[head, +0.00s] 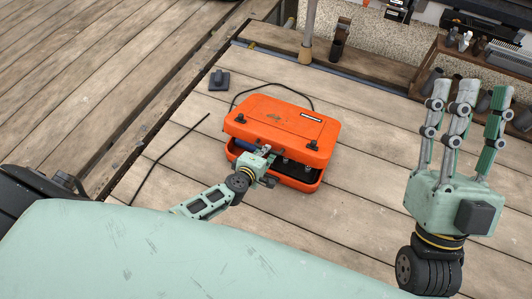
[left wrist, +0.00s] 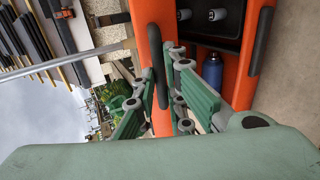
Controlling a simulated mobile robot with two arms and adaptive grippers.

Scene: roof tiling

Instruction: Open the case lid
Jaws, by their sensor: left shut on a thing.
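The orange case stands on the wooden planks in the head view, its lid (head: 283,118) raised part way at the front above the lower shell (head: 300,183). My left gripper (head: 266,152) is at the lid's front edge. In the left wrist view its fingers (left wrist: 165,95) are shut on the orange lid edge (left wrist: 148,45), which runs between them. The dark case interior shows through the gap, with a blue bottle (left wrist: 212,72) and grey round parts inside. My right gripper (head: 465,110) is open and empty, fingers pointing up, well right of the case.
A small dark block (head: 219,80) lies behind the case to the left. A black cable (head: 170,150) runs over the planks on the left. A wooden rack with tools (head: 470,65) stands at the back right. The planks right of the case are clear.

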